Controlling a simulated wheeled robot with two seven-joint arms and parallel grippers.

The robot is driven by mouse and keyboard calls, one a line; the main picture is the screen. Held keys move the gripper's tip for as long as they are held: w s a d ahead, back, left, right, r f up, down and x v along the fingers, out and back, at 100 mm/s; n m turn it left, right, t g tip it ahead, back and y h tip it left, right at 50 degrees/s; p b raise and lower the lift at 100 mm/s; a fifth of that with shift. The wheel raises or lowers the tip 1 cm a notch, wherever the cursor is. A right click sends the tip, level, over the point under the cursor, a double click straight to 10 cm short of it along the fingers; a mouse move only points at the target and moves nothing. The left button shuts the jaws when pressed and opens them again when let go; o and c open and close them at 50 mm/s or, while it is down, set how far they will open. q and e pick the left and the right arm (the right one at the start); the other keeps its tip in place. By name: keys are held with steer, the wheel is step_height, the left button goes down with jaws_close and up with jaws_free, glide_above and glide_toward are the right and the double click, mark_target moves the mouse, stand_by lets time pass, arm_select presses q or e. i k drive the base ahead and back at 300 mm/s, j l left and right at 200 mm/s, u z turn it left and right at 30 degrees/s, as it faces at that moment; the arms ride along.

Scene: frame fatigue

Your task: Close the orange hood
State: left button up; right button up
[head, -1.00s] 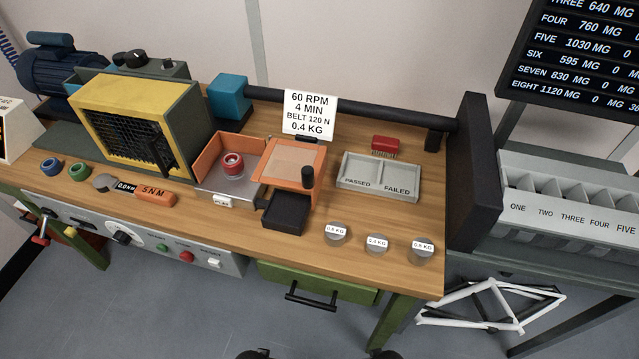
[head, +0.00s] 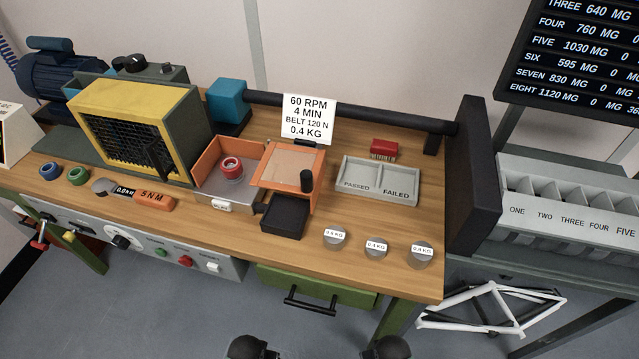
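The orange hood (head: 289,163) is a boxy cover with a pale see-through top panel and a black knob (head: 307,180) at its front right. It sits at the right side of an orange-walled metal tray (head: 212,186) in the middle of the bench. The left part of the tray is uncovered, and a red ring-shaped part (head: 231,167) shows in it. Two dark rounded parts, apparently of my arms, show at the bottom edge, well short of the bench. No gripper fingers can be made out, and nothing touches the hood.
A black open box (head: 284,217) stands in front of the hood. A passed/failed tray (head: 376,181) is to the right, with several round weights (head: 376,248) along the front edge. An orange-handled wrench (head: 154,201) and a yellow guard (head: 126,121) are to the left. A sign (head: 308,116) stands behind.

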mark_target(310, 181)
steer(key=k+j+z, duration=0.1)
steer(key=j, duration=0.3)
steer(key=k+j, duration=0.25)
steer(key=k+j+z, duration=0.15)
steer(key=j, duration=0.3)
steer(key=k+j, duration=0.25)
steer(key=k+j+z, duration=0.2)
steer(key=k, duration=0.25)
